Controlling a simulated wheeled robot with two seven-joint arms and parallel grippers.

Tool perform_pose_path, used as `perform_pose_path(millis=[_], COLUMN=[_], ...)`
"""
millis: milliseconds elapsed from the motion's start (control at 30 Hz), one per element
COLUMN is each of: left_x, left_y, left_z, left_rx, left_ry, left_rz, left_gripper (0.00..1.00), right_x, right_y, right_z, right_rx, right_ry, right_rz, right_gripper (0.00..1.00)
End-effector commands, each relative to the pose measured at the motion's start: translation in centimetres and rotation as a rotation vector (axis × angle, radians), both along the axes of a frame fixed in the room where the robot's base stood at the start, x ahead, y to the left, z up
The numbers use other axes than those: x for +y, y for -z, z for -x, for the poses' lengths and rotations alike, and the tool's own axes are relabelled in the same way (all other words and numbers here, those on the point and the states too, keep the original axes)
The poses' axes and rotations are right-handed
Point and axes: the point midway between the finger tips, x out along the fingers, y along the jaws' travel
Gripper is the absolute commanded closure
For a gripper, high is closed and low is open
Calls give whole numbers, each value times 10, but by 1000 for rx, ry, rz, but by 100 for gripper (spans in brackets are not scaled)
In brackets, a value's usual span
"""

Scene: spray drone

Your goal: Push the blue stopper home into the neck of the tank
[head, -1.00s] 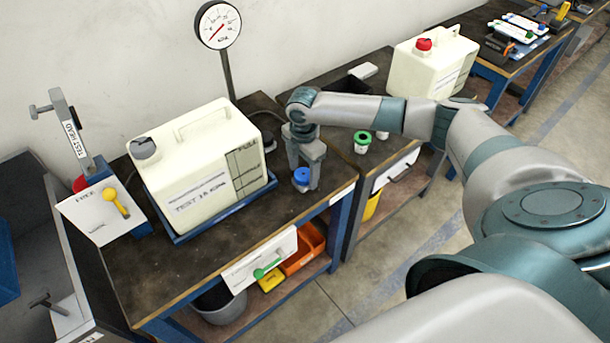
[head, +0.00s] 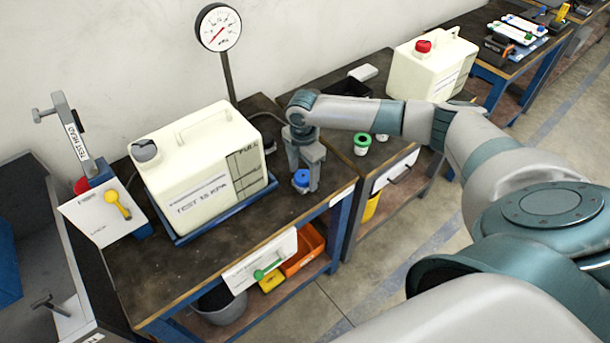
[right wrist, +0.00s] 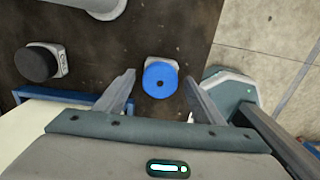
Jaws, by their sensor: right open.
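The blue stopper (head: 301,177) stands upright on the dark bench top, right of the white tank (head: 200,174). It also shows from above in the right wrist view (right wrist: 160,79), with a small dark centre hole. My right gripper (head: 304,172) points down over the stopper and is open. In the right wrist view its fingers (right wrist: 160,92) are either side of the stopper with gaps. My left gripper is out of view.
A pressure gauge (head: 219,28) stands on a post behind the tank. A test head (head: 76,142) and yellow-handled valve panel (head: 100,212) stand left. A black-topped piece (right wrist: 38,63) sits near the tray.

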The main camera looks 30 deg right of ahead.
Motion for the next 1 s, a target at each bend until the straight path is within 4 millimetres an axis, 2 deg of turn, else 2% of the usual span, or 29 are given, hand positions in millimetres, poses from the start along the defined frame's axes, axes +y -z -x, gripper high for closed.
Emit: perform_pose_path(millis=[767,867,1000], left_x=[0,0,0], left_y=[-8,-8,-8], left_z=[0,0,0], left_rx=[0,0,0], left_ry=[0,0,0], left_rz=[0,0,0], left_gripper=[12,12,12], right_x=[0,0,0], right_y=[0,0,0], right_z=[0,0,0], right_rx=[0,0,0], right_ry=[0,0,0], right_rz=[0,0,0], right_gripper=[38,59,92])
